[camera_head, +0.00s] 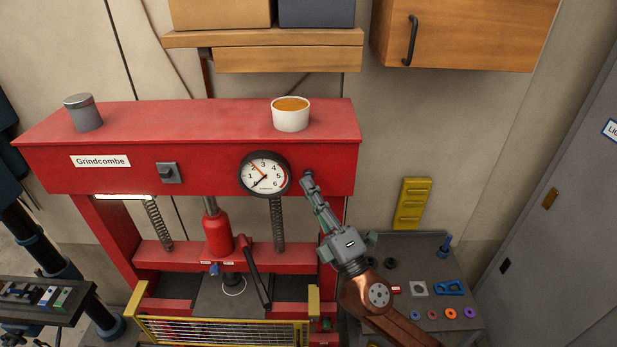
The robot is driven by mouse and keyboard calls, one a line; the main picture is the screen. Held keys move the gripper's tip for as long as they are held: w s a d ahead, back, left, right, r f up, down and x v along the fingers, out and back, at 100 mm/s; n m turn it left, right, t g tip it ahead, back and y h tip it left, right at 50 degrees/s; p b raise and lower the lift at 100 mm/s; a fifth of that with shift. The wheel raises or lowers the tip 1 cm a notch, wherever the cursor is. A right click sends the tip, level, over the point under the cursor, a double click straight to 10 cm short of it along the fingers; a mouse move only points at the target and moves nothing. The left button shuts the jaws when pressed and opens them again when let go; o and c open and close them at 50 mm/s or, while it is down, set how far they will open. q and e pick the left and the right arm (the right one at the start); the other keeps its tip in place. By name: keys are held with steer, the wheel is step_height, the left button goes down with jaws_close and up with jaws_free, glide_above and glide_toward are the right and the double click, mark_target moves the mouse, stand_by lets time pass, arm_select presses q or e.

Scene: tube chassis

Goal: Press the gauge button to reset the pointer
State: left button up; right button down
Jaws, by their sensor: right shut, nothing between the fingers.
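The gauge (264,173) is a round white dial with a black rim on the red press beam. It has a dark pointer and an orange-red pointer, both toward the left part of the scale. My right gripper (308,177) is shut and empty, with its fingertips against or just in front of the beam, right of the gauge. The gauge button does not show; the fingertips may hide it, and I cannot tell whether they touch it. My left gripper is not in view.
The red press (187,138) carries a grey canister (84,114) and a white cup (291,118) on top. A square switch (169,173) sits left of the gauge. A dark side table (408,255) with small parts stands at right, below a yellow rack (412,204).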

steer(key=shift+w, duration=0.45)
stand_by(0.6)
stand_by(0.4)
steer(key=shift+s, duration=0.9)
steer(key=shift+s+p, duration=1)
steer(key=shift+s, duration=1.5)
